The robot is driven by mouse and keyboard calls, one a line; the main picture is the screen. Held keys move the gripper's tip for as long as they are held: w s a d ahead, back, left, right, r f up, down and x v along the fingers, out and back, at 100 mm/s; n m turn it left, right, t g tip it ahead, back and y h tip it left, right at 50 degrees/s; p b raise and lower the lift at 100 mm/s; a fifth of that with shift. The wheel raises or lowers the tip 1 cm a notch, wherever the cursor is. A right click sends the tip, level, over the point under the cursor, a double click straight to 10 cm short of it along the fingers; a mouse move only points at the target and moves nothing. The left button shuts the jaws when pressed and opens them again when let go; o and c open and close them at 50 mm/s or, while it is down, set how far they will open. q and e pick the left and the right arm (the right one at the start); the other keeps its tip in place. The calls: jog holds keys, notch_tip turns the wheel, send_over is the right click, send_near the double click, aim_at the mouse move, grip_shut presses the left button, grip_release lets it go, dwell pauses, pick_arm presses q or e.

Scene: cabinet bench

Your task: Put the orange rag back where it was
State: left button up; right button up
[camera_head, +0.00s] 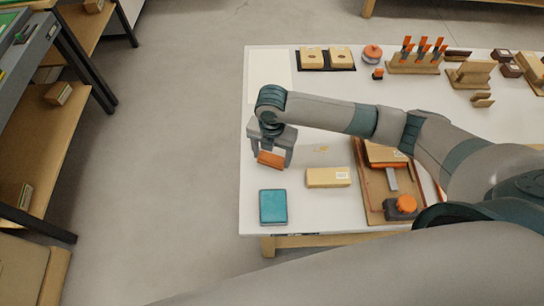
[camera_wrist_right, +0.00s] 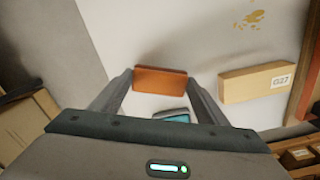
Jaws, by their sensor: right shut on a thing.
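The orange rag (camera_head: 269,160) looks like a small, flat, folded block. My right gripper (camera_head: 271,157) is shut on it near the left edge of the white table (camera_head: 262,178). In the right wrist view, the rag (camera_wrist_right: 161,80) sits between the two fingertips of the gripper (camera_wrist_right: 160,84). I cannot tell whether the rag touches the tabletop. A teal folded block (camera_head: 273,207) lies on the table in front of it. A yellowish stain (camera_head: 321,149) marks the tabletop to the right of the rag. My left gripper is not in view.
A cardboard box (camera_head: 328,178) lies right of the teal block. A wooden tray (camera_head: 372,211) with an orange-knobbed tool stands farther right. A black tray (camera_head: 326,68) with two wooden blocks and a rack of orange-handled tools (camera_head: 414,67) stand at the back. A pale sheet (camera_head: 270,70) lies back left.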

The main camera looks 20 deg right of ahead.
aim_at(272, 158)
jog(key=shift+f, duration=1.05)
jog(key=shift+f, duration=0.15)
jog(key=o, duration=0.9)
jog(key=shift+o, duration=0.2)
notch_tip(272, 158, up, 11)
jog(key=b, duration=0.3)
jog(key=shift+r, duration=0.7)
jog(key=shift+s+f, duration=0.1)
jog(key=shift+s, duration=0.05)
